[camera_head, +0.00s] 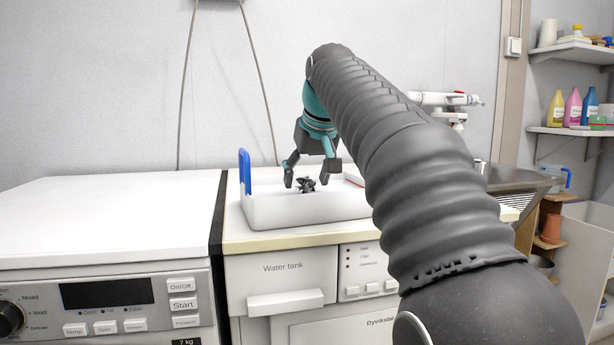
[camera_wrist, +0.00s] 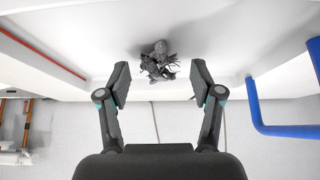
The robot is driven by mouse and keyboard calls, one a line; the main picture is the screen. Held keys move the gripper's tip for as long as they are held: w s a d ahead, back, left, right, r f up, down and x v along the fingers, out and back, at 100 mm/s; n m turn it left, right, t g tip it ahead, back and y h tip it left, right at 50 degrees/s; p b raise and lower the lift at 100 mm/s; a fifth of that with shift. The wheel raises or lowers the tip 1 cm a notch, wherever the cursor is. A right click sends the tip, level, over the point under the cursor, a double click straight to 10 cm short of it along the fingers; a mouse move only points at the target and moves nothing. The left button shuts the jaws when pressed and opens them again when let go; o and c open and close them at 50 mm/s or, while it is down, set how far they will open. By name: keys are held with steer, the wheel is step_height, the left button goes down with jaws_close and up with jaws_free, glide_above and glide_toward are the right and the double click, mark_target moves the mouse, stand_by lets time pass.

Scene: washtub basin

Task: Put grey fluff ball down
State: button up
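The grey fluff ball (camera_head: 306,185) is a dark, tangled clump inside the white basin (camera_head: 290,212). It also shows in the wrist view (camera_wrist: 159,62), at the top middle, beyond the fingertips and apart from both fingers. My gripper (camera_head: 312,182) is open, with its fingers spread on either side of the clump in the head view. In the wrist view the fingers (camera_wrist: 160,80) are wide apart with nothing between their pads. The basin's front wall hides part of its floor in the head view.
A blue handle-like item (camera_head: 244,172) stands at the basin's left edge and shows in the wrist view (camera_wrist: 275,130). A white washing machine (camera_head: 110,220) is on the left. Shelves with bottles (camera_head: 573,108) are on the right. My arm hides the basin's right side.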

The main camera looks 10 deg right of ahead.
steer(key=shift+r, duration=0.15)
steer(key=shift+s+r, duration=0.1)
steer(key=shift+r, duration=0.2)
steer(key=p+v, duration=0.4)
steer(key=v, duration=0.7)
steer(key=shift+r, duration=0.2)
steer(key=shift+s, duration=0.15)
steer(key=s+f, duration=0.8)
steer(key=f, duration=0.4)
steer(key=s+f, duration=0.8)
steer(key=f, duration=0.5)
steer(key=s+f+m+g, duration=0.1)
steer(key=s+f, duration=0.7)
steer(key=f, duration=0.4)
steer(key=shift+a+f+h, duration=0.3)
steer(key=shift+f, duration=0.05)
